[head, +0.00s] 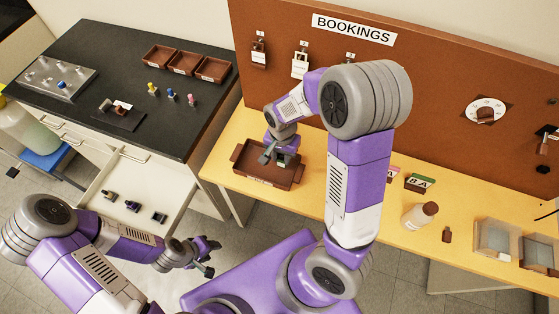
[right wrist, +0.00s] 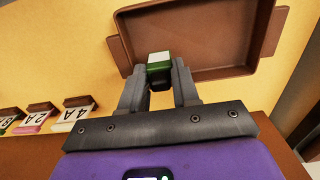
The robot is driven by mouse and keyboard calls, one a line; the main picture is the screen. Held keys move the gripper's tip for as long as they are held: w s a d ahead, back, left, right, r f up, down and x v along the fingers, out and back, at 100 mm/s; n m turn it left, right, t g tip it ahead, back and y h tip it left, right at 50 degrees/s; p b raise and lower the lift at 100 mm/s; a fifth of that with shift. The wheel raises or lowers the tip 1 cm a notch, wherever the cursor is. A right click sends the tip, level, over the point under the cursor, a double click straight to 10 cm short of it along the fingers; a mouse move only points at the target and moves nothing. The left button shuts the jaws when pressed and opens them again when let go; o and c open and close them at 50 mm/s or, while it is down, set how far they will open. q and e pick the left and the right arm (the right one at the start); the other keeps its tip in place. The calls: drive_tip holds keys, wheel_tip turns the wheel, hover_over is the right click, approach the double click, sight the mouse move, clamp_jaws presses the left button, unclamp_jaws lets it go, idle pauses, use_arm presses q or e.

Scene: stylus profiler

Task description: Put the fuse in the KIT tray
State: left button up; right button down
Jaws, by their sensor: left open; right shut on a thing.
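The fuse is a small green block with a white face; it shows between the fingertips in the right wrist view (right wrist: 160,62) and at the tray in the head view (head: 289,160). My right gripper (head: 276,158) is shut on it. The brown tray (head: 241,168) on the yellow bench has a front label too small to read; I take it as the KIT tray. In the right wrist view its wall (right wrist: 122,30) lies behind the fuse. The fuse appears over the tray's inside; whether it touches the floor I cannot tell. My left gripper (head: 207,257) is open and empty, low near the drawer.
The BOOKINGS board (head: 430,80) rises behind the bench. An open drawer (head: 125,190) holds several small parts.

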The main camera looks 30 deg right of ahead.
sight(282, 162)
drive_tip(key=shift+w+f+b, duration=0.1)
drive_tip(key=shift+f+b, duration=0.35)
drive_tip(key=shift+f, duration=1.5)
drive_tip(key=shift+f, duration=0.15)
drive_tip(key=c, duration=0.8)
unclamp_jaws()
drive_tip(key=shift+r, duration=0.35)
wheel_tip(282, 162, up, 11)
drive_tip(key=p, duration=0.3)
drive_tip(key=shift+f, duration=0.1)
drive_tip(key=shift+r, duration=0.45)
